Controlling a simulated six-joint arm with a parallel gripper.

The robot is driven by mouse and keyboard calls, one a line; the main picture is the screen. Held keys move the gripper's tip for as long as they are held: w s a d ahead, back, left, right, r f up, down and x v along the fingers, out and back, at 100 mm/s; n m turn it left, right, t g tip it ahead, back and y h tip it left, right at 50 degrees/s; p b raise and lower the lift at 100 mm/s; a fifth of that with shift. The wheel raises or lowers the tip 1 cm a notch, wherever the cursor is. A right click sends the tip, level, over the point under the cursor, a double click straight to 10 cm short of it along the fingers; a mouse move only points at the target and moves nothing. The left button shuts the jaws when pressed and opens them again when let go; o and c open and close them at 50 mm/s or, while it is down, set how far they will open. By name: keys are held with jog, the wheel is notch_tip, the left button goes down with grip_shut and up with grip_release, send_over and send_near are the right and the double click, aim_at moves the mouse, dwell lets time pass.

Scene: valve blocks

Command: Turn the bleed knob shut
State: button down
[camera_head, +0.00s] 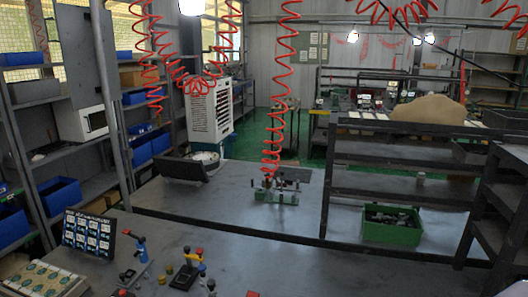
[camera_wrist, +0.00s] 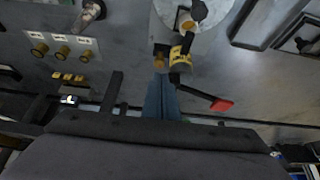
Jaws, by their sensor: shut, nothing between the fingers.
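My gripper (camera_wrist: 161,78) shows in the wrist view as two blue-grey fingers side by side, shut, with nothing between them. Just beyond the tips is a small brass-coloured knob (camera_wrist: 158,63); I cannot tell whether they touch. A yellow banded cylinder (camera_wrist: 180,60) sits right beside it. A black lever with a red end (camera_wrist: 221,105) reaches out to the right. Which knob is the bleed knob is not clear from any label. My gripper cannot be made out there.
In the wrist view, a light plate with several brass knobs (camera_wrist: 62,52) lies at left, and a grey tray (camera_wrist: 262,22) at upper right. In the head view, a blue-handled valve (camera_head: 141,252) and a tilted label board (camera_head: 90,232) stand left. A green bin (camera_head: 391,233) sits farther back.

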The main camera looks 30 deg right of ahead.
jog(key=r+p, duration=0.1)
jog(key=p, duration=0.2)
jog(key=shift+s+d+p, duration=0.3)
jog(key=shift+s+d, duration=0.05)
jog(key=shift+d, duration=0.05)
jog(key=shift+f, duration=0.2)
jog(key=shift+f, duration=0.15)
notch_tip(320, 180, down, 7)
jog(key=b, duration=0.4)
jog(key=shift+w+d, duration=0.15)
jog(key=shift+w, duration=0.05)
dwell(0.9)
jog(key=shift+w+a+b, duration=0.3)
jog(key=shift+a+b, duration=0.1)
jog(key=shift+b, duration=1.75)
